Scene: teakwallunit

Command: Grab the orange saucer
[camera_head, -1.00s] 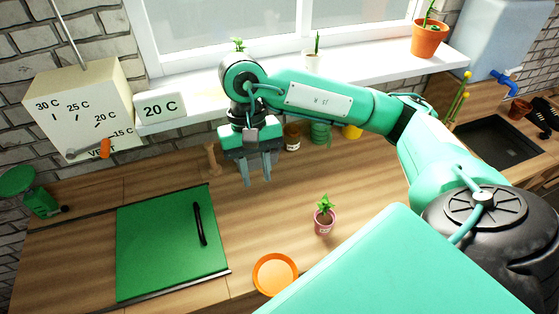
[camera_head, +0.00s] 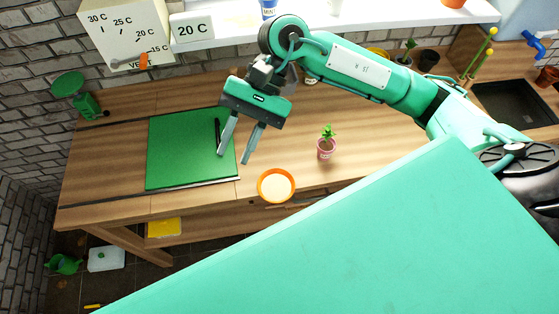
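The orange saucer (camera_head: 262,194) lies flat at the front edge of the wooden workbench, with an orange rim and a paler middle. My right gripper (camera_head: 234,152) is open and empty, its two grey fingers pointing down and toward the front. It is above and slightly left of the saucer, apart from it, near the right edge of the green mat. My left gripper is out of view.
The green mat (camera_head: 175,150) with a black pen (camera_head: 218,132) lies left of the saucer. A small plant in a pink pot (camera_head: 326,150) stands to its right. A white sill (camera_head: 400,22) runs behind the bench. Bare wood (camera_head: 380,130) shows right of the pot.

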